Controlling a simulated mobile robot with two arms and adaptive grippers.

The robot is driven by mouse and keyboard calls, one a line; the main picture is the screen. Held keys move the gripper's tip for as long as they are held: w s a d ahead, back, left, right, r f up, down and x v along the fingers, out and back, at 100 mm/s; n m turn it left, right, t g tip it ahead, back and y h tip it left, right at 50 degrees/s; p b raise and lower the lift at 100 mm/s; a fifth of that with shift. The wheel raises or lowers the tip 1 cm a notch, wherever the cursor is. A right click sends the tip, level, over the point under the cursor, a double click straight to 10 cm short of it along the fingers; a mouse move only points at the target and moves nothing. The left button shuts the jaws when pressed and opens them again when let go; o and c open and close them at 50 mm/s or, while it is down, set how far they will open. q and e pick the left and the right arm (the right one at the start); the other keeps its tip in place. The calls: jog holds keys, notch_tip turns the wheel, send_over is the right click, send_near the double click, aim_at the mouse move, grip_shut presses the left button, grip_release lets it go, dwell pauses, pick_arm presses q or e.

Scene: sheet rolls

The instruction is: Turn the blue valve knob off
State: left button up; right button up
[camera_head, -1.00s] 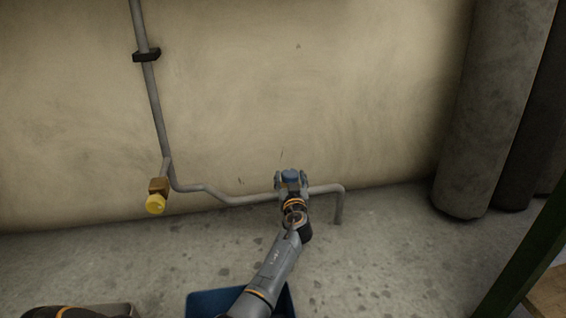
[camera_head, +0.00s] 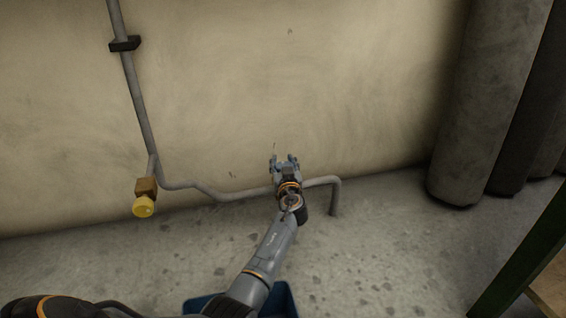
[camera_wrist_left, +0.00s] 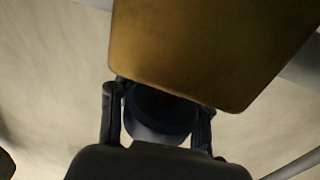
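My left gripper (camera_head: 285,160) points up at the low pipe by the wall, its two fingers apart. In the left wrist view, a dark blue round knob (camera_wrist_left: 160,112) sits between the gripper's two fingers (camera_wrist_left: 158,118), below a brass-coloured valve body (camera_wrist_left: 205,45). The fingers stand on both sides of the knob; whether they touch it is too dark to tell. In the head view I cannot make out the blue knob; the gripper appears to cover it. My right gripper is out of view.
A grey pipe (camera_head: 141,100) runs down the wall and bends along the floor. A yellow knob (camera_head: 144,206) on a brass valve (camera_head: 146,187) is at left. A blue bin (camera_head: 286,300) stands at the bottom. Large grey rolls (camera_head: 485,110) stand at right, near a green frame (camera_head: 520,262).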

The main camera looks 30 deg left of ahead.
pick_arm(q)
jog(key=shift+d+f, duration=0.1)
jog(key=shift+c, duration=0.9)
jog(key=shift+h, duration=0.3)
jog(key=m+t+h+p, duration=0.2)
jog(key=m+h, duration=0.1)
jog(key=shift+w+d+t, duration=0.2)
jog(key=shift+d+t, duration=0.1)
jog(key=shift+d, duration=0.1)
jog(key=shift+c, duration=0.2)
jog(key=m+h+p, duration=0.1)
jog(key=h, duration=0.1)
jog(key=d+m+t+h+p, duration=0.1)
jog(key=m+h+p, duration=0.2)
jog(key=h, duration=0.2)
jog(key=shift+w+d+r+t+p, duration=0.15)
jog(key=shift+w+r+t+p, duration=0.05)
jog(key=shift+t+p, duration=0.15)
jog(key=m+h, duration=0.2)
jog(key=shift+d+f+h+p, duration=0.15)
jog(key=shift+d+h+p, duration=0.1)
jog(key=shift+h+p, duration=0.05)
jog(key=shift+c, duration=0.2)
jog(key=shift+s+d+f+m+g+h+b, duration=0.1)
jog(key=shift+d+m+g+h+b, duration=0.2)
jog(key=shift+m+h, duration=0.6)
jog(key=shift+d+f+m+g+h+b, duration=0.2)
jog(key=shift+m+h, duration=0.3)
jog(key=shift+h, duration=0.7)
jog(key=shift+r, duration=0.15)
